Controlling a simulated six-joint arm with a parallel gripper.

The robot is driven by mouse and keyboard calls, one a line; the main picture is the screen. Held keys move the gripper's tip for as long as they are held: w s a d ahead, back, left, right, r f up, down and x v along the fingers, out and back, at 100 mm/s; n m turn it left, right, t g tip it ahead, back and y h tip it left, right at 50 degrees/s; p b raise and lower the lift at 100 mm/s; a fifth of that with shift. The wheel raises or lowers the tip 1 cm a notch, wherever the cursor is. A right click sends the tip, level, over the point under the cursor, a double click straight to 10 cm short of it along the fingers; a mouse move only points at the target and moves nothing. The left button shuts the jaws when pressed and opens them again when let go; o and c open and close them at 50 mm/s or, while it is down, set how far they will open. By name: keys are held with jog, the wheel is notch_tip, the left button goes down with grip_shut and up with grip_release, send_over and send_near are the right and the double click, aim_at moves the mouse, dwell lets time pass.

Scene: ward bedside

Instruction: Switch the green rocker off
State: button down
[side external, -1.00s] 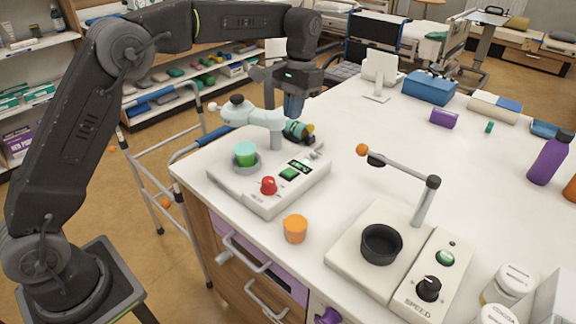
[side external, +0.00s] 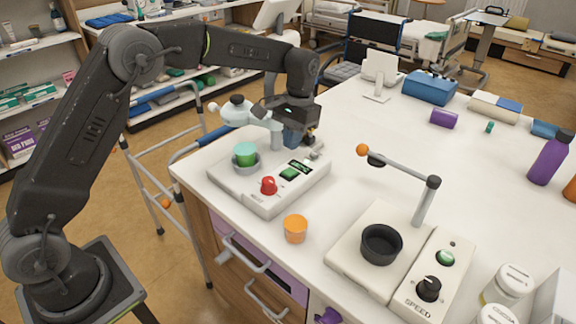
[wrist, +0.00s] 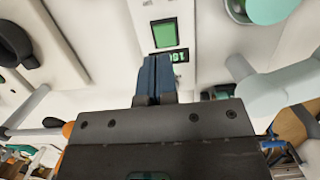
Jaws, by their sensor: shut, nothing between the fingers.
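The green rocker (side external: 289,174) is set in the top of a white machine (side external: 262,206), close to a small dark display with green digits (side external: 300,166). I cannot tell which way the rocker is tilted. In the wrist view the green rocker (wrist: 164,33) lies just beyond my fingertips, with the display (wrist: 182,56) between, partly hidden by the fingers. My gripper (side external: 292,140) is shut and empty, with blue fingers pointing down over the machine's back part. In the wrist view my gripper (wrist: 156,62) shows its fingers together. I see no contact with the rocker.
The machine also carries a red knob (side external: 268,186), a green cup (side external: 245,154) and a pale arm (side external: 236,112) close to my gripper. An orange cup (side external: 295,228) stands in front. A second machine with a black bowl (side external: 381,245) stands right.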

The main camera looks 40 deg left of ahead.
aim_at(288, 173)
jog(key=f, duration=0.2)
jog(key=s+f, duration=0.1)
jog(key=f, duration=0.4)
jog(key=shift+s+f, duration=0.1)
jog(key=shift+s, duration=0.15)
jog(key=shift+s+f+t, duration=0.5)
jog(key=shift+f+t, duration=0.2)
jog(key=shift+t, duration=0.4)
jog(key=shift+s+f, duration=0.15)
jog(key=shift+f, duration=0.05)
jog(key=shift+s+f, duration=0.1)
dwell(0.6)
jog(key=shift+w, duration=0.2)
jog(key=shift+w+r, duration=0.25)
jog(key=shift+w, duration=0.4)
jog(key=shift+r, duration=0.15)
